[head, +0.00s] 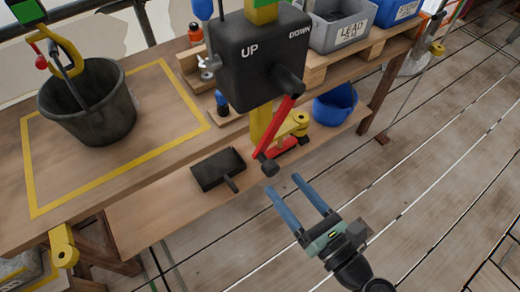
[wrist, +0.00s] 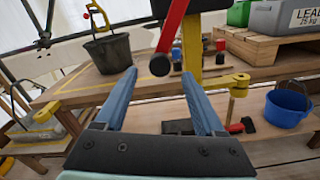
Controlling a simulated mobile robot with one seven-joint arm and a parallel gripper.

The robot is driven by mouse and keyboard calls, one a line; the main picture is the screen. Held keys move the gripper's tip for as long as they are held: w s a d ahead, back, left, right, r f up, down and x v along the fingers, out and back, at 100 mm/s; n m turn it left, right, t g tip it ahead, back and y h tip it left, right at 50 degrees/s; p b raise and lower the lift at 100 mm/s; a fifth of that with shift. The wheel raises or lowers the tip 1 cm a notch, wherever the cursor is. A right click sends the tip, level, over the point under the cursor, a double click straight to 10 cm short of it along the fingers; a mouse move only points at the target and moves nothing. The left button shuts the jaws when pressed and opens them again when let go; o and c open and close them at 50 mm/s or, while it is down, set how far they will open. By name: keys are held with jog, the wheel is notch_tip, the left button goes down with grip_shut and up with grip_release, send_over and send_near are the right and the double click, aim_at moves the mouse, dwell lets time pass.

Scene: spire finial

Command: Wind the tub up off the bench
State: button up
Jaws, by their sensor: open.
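The black tub (head: 88,105) stands on the bench (head: 130,165) inside a yellow taped outline, with a yellow hook (head: 62,50) at its handle. The tub also shows in the wrist view (wrist: 108,52). A black winch box (head: 255,60) marked UP and DOWN stands on a yellow post. Its red crank lever (head: 275,130) slants down to the left and ends in a black knob (head: 269,165). My gripper (head: 283,188) is open and empty, just below and right of the knob in the head view. In the wrist view the knob (wrist: 160,65) shows between and beyond my fingers.
A grey lead bin (head: 340,25) and a blue bin (head: 398,10) stand on a pallet at the back. A blue bucket (head: 335,104) and a black dustpan-like tool (head: 218,170) sit on the lower shelf. The plank floor to the right is mostly clear.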

jog(key=x, duration=0.9)
jog(key=shift+w, duration=0.2)
jog(key=shift+a, duration=0.1)
grip_shut()
dwell(0.9)
